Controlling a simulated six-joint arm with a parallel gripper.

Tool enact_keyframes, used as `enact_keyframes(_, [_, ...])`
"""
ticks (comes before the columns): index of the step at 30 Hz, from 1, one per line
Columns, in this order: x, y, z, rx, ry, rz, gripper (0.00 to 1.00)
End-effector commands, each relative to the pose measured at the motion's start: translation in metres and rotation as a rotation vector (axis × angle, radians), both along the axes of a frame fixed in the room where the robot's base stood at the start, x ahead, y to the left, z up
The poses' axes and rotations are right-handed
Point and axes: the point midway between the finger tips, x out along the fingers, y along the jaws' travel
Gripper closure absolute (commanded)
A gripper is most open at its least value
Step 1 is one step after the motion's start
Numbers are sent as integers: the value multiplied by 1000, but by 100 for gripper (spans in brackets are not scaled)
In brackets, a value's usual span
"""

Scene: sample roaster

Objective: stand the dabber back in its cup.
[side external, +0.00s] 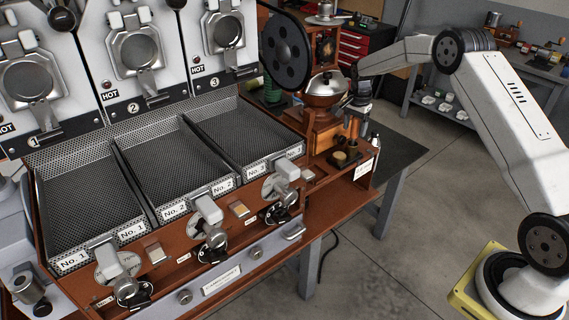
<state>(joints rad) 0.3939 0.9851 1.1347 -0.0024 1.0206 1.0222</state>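My gripper (361,103) is at the right end of the roaster, pointing down just right of the grinder's copper bowl. It is small and dark here, and I cannot tell whether its fingers are open or hold anything. Below it a narrow copper-brown upright piece (353,128) stands on the wooden end shelf.
The grinder (325,86), with a domed lid and wooden base, stands close left of my gripper. Perforated trays (180,165) and levers fill the left. Right of the shelf are a dark tabletop (398,155) and open floor.

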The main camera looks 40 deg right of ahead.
Motion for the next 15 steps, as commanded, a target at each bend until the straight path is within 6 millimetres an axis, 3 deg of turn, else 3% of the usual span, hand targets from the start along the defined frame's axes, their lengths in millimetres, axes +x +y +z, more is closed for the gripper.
enact_keyframes(8, [0, 0, 5, -1, -1, 0, 28])
enact_keyframes(15, [1, 0, 28, -2, -3, 0, 28])
